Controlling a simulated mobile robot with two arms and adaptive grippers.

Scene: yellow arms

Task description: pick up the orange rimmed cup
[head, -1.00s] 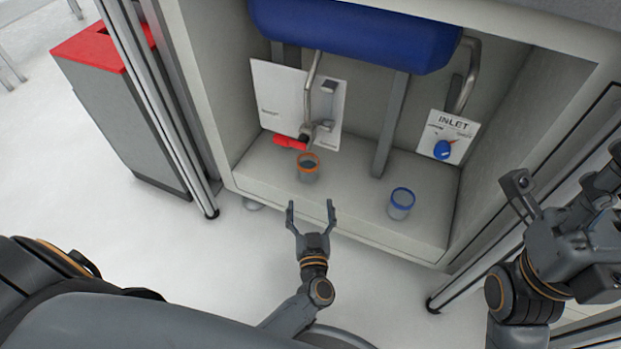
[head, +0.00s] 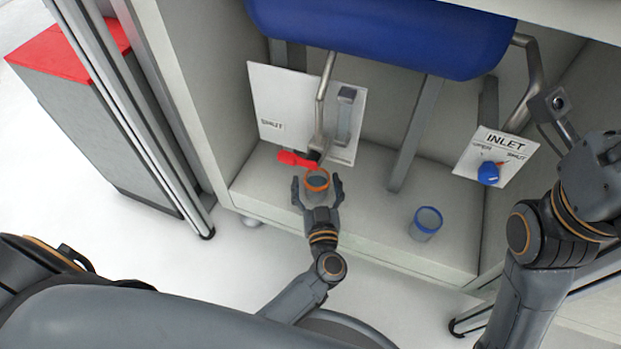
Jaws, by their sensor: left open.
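The orange rimmed cup (head: 317,181) stands upright on the cabinet floor, below the pipe with the red handle. My left gripper (head: 317,188) is open, with one finger on each side of the cup. I cannot tell whether the fingers touch it. The gripper hides the cup's lower part. My right arm comes in at the right edge, and its gripper (head: 556,108) is up in front of the inlet side. Its finger state is unclear.
A blue rimmed cup (head: 425,224) stands on the cabinet floor (head: 370,215) to the right. A red lever (head: 297,159) and pipe are just behind the orange cup. A blue tank (head: 380,35) hangs above. A grey post stands between the cups. The inlet panel (head: 497,159) has a blue knob.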

